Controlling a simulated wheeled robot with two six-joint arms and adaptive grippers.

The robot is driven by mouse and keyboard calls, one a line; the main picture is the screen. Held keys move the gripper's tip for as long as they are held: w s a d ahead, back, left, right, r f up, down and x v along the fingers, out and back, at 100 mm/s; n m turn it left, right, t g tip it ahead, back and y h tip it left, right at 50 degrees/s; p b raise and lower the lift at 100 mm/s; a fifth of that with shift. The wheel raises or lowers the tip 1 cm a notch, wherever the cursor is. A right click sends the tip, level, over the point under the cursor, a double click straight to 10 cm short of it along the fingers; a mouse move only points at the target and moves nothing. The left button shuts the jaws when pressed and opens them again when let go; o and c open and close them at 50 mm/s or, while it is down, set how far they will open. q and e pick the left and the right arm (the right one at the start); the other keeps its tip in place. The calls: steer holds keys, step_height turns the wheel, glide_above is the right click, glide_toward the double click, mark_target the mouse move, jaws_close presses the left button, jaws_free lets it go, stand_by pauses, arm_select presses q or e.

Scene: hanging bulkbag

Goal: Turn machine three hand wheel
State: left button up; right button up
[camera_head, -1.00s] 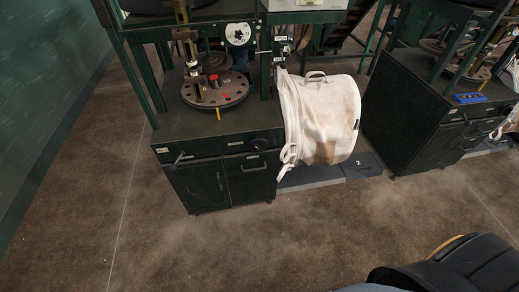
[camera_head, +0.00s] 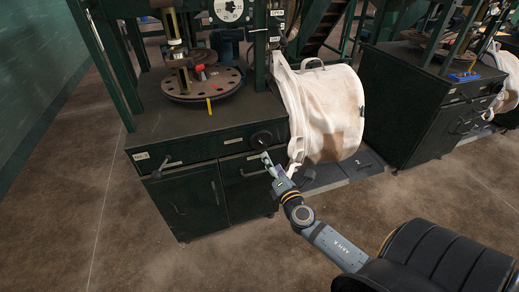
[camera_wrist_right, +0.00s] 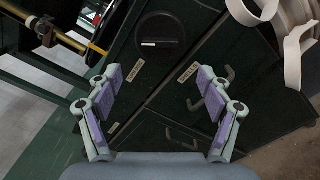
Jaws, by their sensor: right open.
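A round black hand wheel (camera_head: 261,140) sits on the upper right front of the dark green machine cabinet (camera_head: 180,140). In the right wrist view the wheel (camera_wrist_right: 160,42) lies beyond the fingertips, near the top middle, with a small pale label across it. My right gripper (camera_head: 267,160) is just below the wheel in the head view. In the wrist view my right gripper (camera_wrist_right: 159,80) is open and empty, its purple-padded fingers spread apart. I see no contact with the wheel. My left gripper is not in view.
A white bulk bag (camera_head: 325,110) hangs right of the cabinet, close to my right gripper. A perforated round turntable (camera_head: 203,84) stands on the cabinet top. A lever handle (camera_head: 163,167) sticks out at the front left. Brown floor (camera_head: 130,240) in front is open.

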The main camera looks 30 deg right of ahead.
mark_target(262, 144)
steer(key=x, duration=0.8)
steer(key=shift+w+d+p, duration=0.1)
steer(key=shift+w+p, duration=0.1)
steer(key=shift+p, duration=0.1)
steer(key=shift+w+d, duration=0.1)
steer(key=shift+w, duration=0.45)
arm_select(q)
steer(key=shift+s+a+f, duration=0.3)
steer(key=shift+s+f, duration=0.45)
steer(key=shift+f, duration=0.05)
arm_select(e)
steer(key=c, duration=1.2)
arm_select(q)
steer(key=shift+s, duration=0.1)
arm_select(e)
steer(key=shift+o, duration=0.2)
